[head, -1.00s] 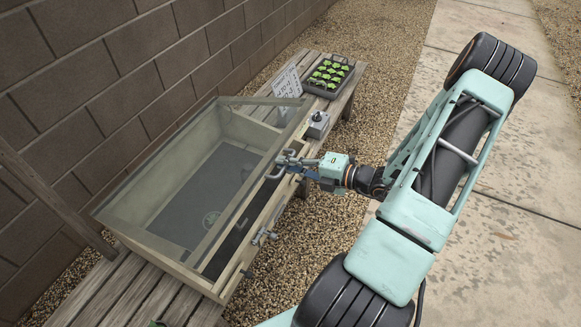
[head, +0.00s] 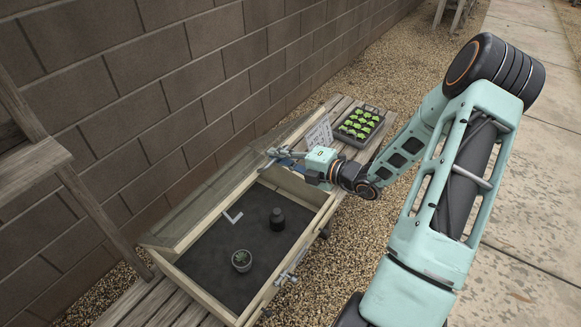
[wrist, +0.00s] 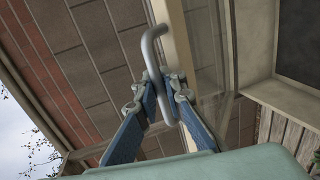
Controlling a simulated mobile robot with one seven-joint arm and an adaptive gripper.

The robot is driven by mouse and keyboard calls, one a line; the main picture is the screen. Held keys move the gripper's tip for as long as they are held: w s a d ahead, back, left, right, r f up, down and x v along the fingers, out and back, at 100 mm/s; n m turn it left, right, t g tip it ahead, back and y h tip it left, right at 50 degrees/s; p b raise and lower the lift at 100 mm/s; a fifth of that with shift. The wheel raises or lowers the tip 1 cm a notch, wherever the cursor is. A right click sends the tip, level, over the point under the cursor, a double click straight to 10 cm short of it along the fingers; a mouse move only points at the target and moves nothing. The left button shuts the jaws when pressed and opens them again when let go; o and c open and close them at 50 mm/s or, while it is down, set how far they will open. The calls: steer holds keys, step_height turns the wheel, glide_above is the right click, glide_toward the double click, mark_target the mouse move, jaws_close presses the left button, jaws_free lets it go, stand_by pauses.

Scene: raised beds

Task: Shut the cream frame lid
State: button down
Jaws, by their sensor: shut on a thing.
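The cream frame lid (head: 200,202), glazed with a cream border, stands steeply raised along the wall side of the cream box (head: 205,296). The box is open from above. My gripper (head: 275,155) is at the lid's upper edge, on the far half, shut on the lid's grey handle. In the wrist view the bent grey handle (wrist: 150,48) passes between the blue fingers of my gripper (wrist: 160,95), beside a cream rail of the lid. My gripper and wrist hide a little of the lid's far end.
A block wall rises close behind.

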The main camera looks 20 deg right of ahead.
steer(key=w+a+r, duration=0.1)
steer(key=r, duration=0.1)
steer(key=w+a+r+p, duration=0.1)
steer(key=w+r, duration=0.1)
steer(key=shift+w+a, duration=0.1)
steer(key=shift+a, duration=0.05)
steer(key=c, duration=2.1)
jaws_free()
steer(key=shift+o, duration=0.3)
steer(key=shift+s, duration=0.2)
